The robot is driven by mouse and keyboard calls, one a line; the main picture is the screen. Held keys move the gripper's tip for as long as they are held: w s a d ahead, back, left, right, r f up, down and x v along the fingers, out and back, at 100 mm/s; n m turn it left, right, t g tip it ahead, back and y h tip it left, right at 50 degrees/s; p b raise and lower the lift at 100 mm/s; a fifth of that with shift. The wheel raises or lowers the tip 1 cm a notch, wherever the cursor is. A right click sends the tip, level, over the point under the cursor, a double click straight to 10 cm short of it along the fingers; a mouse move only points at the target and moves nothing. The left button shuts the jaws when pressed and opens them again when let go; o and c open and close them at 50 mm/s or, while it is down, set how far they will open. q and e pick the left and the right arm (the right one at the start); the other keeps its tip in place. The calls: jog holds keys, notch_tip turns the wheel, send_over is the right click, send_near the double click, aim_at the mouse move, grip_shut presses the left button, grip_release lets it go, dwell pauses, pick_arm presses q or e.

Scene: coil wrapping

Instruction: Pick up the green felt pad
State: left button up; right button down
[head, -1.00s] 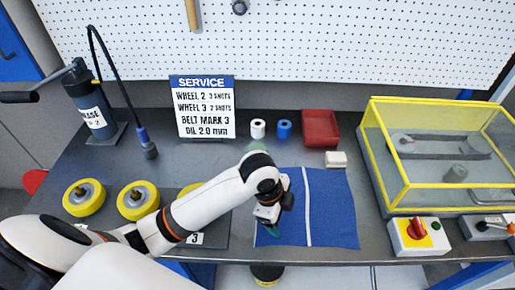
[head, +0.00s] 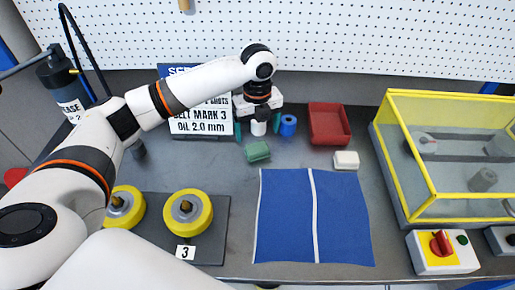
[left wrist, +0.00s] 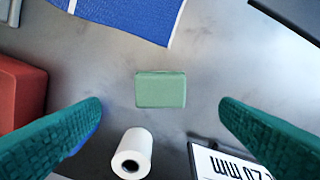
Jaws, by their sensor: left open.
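The green felt pad (head: 257,151) is a small block lying flat on the grey table, just in front of the white roll (head: 258,128). My left gripper (head: 257,124) is above the back of the table, pointing down, open and empty, with a green finger on each side of the white roll in the head view. In the left wrist view the pad (left wrist: 160,90) is centred a little beyond the open fingertips (left wrist: 161,108), with no contact visible. The white roll (left wrist: 132,153) shows below it. My right gripper is not in view.
A blue roll (head: 288,125) and a red tray (head: 328,123) stand right of the gripper. A white block (head: 346,160) and a blue cloth (head: 285,215) lie nearer. The service sign (head: 200,122) stands left. A yellow-framed case (head: 432,208) is at the right.

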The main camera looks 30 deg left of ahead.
aim_at(257, 146)
pick_arm(q)
jog(key=shift+f, duration=0.95)
jog(key=shift+w+a+f+p, duration=0.1)
jog(key=shift+f+p, duration=0.25)
jog(key=shift+f, duration=1)
jog(key=shift+w+a+f+p, duration=0.1)
jog(key=shift+f+p, duration=0.25)
jog(key=shift+f, duration=1)
jog(key=c, duration=1.1)
jog(key=shift+c, duration=0.2)
jog(key=shift+r, duration=0.1)
notch_tip(257, 146, up, 10)
jog(key=b, duration=0.1)
